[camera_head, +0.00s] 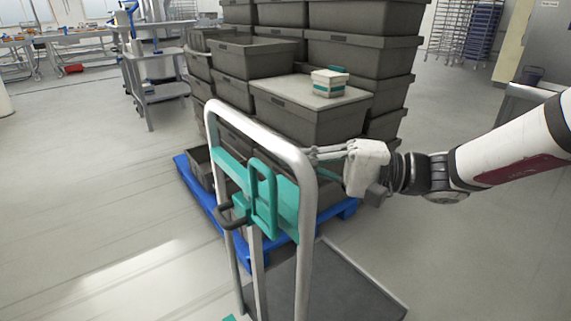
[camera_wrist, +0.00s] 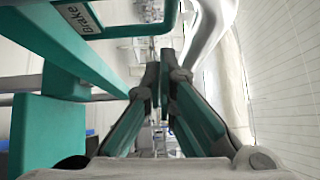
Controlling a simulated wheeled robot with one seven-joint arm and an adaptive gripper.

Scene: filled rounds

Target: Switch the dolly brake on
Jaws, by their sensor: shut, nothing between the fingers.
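The dolly has a tall silver tube frame (camera_head: 308,215) with a teal panel (camera_head: 228,165) across it. A teal loop-shaped lever (camera_head: 264,190) stands upright at the panel, and a dark curved grip (camera_head: 229,218) sticks out to its left. In the wrist view, a "Brake" label (camera_wrist: 79,15) is on a teal part, with a teal bar (camera_wrist: 130,31) beside it. My gripper (camera_head: 314,154) is at the right post of the frame, near its upper bend. In the wrist view, my gripper (camera_wrist: 164,80) has its fingers together and empty. I cannot tell whether it touches the frame.
Stacked grey crates (camera_head: 313,108) stand on a blue pallet (camera_head: 203,194) behind the dolly. A small white and teal box (camera_head: 328,84) sits on one lid. The dolly's dark deck (camera_head: 340,290) is low at front right. Floor at left is clear.

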